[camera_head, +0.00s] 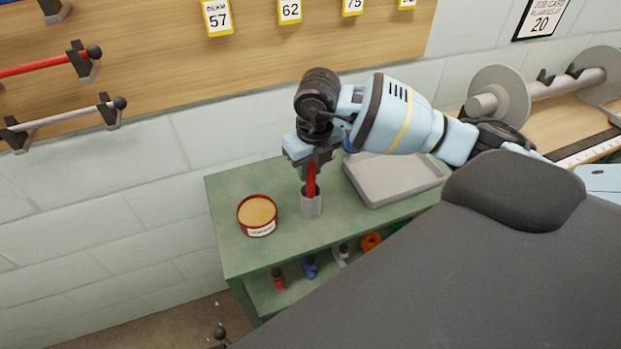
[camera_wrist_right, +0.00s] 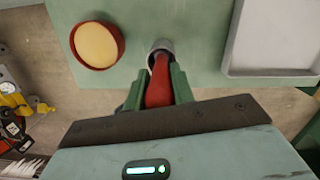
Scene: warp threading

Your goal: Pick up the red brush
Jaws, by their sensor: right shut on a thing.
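The red brush (camera_head: 311,181) stands upright with its lower end in a grey cup (camera_head: 311,205) on the green bench. My right gripper (camera_head: 308,168) is above the cup and shut on the brush's red upper part. In the right wrist view the red brush (camera_wrist_right: 158,82) sits between the two green fingers (camera_wrist_right: 158,88), and its far end reaches into the grey cup (camera_wrist_right: 160,46). The brush's bristles are hidden in the cup. My left gripper is not in view.
A round red tin (camera_head: 257,215) with a tan top is left of the cup. An empty grey tray (camera_head: 395,180) is to the right. The green bench (camera_head: 285,240) has a lower shelf with small coloured items. A large dark surface fills the lower right.

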